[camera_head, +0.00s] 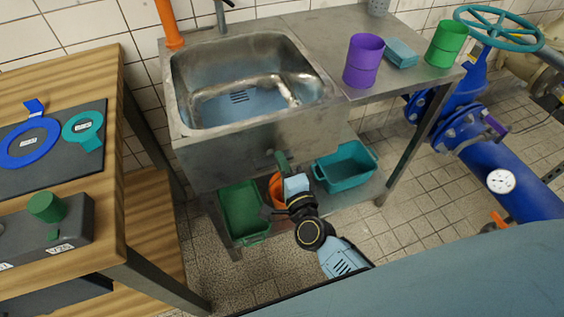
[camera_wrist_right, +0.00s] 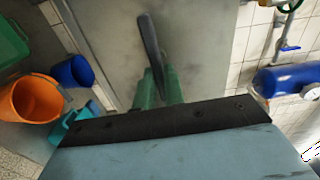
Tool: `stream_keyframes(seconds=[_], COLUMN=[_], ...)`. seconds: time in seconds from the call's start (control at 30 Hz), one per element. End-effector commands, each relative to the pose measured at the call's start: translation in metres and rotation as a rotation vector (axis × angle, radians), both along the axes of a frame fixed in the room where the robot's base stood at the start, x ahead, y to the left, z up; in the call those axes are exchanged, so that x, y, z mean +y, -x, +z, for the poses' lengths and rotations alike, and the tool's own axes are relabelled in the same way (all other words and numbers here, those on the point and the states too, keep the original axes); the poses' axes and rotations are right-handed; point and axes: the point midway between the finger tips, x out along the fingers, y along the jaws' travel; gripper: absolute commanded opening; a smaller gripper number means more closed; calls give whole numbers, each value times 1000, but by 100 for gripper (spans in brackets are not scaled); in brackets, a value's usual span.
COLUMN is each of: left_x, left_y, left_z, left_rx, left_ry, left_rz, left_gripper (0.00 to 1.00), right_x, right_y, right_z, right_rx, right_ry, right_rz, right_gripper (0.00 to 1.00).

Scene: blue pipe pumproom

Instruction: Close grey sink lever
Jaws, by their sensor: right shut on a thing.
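The grey sink lever (camera_wrist_right: 149,38) stands out from the sink's metal front in the right wrist view. Its lower end runs between the green fingertips of my right gripper (camera_wrist_right: 158,88), which is shut on it. In the head view my right gripper (camera_head: 282,163) is at the front panel of the steel sink (camera_head: 225,158), below the basin. The lever is mostly hidden there by the gripper and hard to make out. The basin holds some water. My left gripper is not in view.
Below the sink are a green crate (camera_head: 243,212), an orange bucket (camera_head: 276,188) and a teal crate (camera_head: 345,167). Purple (camera_head: 363,62) and green (camera_head: 445,45) containers stand on the counter. A wooden workbench (camera_head: 95,75) is at left, blue pipework (camera_head: 505,160) at right.

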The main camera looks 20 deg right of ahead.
Motion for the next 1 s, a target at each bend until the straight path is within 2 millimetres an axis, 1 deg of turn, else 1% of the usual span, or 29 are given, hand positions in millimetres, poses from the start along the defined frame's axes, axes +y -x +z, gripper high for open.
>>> stream_keyframes(seconds=[0.03,0.17,0.2,0.43,0.57,0.67,0.8,1.0], left_x=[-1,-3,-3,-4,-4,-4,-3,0], left_y=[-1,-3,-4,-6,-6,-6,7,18], left_z=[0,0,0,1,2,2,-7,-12], left_rx=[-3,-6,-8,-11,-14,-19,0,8], left_ry=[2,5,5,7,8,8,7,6], left_rz=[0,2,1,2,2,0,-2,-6], left_gripper=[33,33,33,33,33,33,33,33], right_x=[0,0,0,0,0,-1,-2,-3], right_y=[0,0,0,0,7,21,53,97], right_z=[-1,-1,0,0,0,-1,-1,-1], right_rx=[1,1,1,0,1,3,5,4], right_ry=[1,1,1,2,3,4,4,4], right_rz=[1,1,1,0,1,2,2,3], right_gripper=[13,30,33,33,33,33,33,33])
